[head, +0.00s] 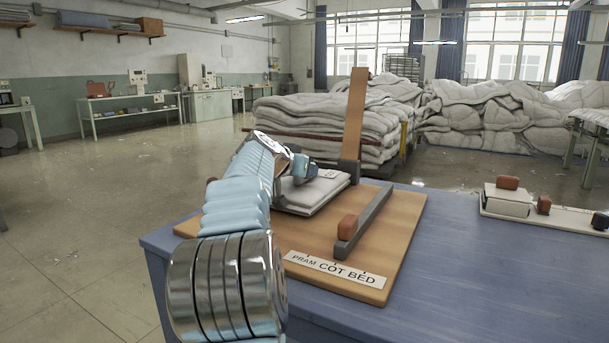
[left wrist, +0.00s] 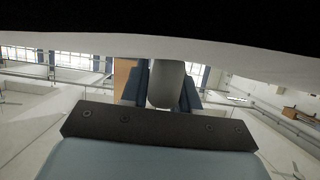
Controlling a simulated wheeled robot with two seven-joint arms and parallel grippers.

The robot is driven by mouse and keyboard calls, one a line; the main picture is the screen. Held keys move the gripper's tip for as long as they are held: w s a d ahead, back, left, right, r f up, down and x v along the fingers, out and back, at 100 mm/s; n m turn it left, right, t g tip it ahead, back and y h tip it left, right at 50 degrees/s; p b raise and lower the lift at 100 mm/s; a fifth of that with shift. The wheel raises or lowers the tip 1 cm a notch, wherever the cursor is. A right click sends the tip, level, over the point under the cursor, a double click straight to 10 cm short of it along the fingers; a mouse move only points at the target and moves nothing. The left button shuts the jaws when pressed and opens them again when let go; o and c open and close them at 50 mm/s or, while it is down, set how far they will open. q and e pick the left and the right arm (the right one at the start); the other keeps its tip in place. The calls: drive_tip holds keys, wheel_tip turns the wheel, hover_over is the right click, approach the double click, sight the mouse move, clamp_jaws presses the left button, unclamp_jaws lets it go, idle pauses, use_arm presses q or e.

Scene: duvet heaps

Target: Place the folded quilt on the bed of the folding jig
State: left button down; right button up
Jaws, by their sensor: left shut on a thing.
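The folded quilt (head: 318,192) is a small, flat white stack with a label on top. It is over the far part of the folding jig's wooden bed (head: 290,237), behind the grey bar (head: 364,219). I cannot tell whether it touches the bed. My left gripper (head: 300,180) is shut on the quilt's left side; my own arm hides part of both. In the left wrist view, the quilt (left wrist: 200,52) spans the top as a pale band. The jig has an upright wooden flap (head: 354,118) at its far side and a "PRAM COT BED" label (head: 335,269). My right gripper is not in view.
The jig sits on a blue table (head: 470,285). A pale board with a white block (head: 507,200) and brown knobs lies at the right. The table between is clear. Large duvet heaps (head: 330,125) stand behind the table.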

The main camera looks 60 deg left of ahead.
use_arm(q)
drive_tip(key=shift+f, duration=0.25)
drive_tip(key=shift+f, duration=0.15)
drive_tip(key=c, duration=0.8)
unclamp_jaws()
drive_tip(key=shift+c, duration=0.2)
drive_tip(key=shift+s+d+r, duration=0.15)
drive_tip(key=shift+s+r, duration=0.05)
drive_tip(key=shift+r, duration=0.1)
drive_tip(key=b+v, duration=0.1)
drive_tip(key=v, duration=0.9)
drive_tip(key=shift+d, duration=0.15)
drive_tip(key=shift+s+d+r, duration=0.25)
drive_tip(key=shift+s+d, duration=0.05)
drive_tip(key=shift+s, duration=0.3)
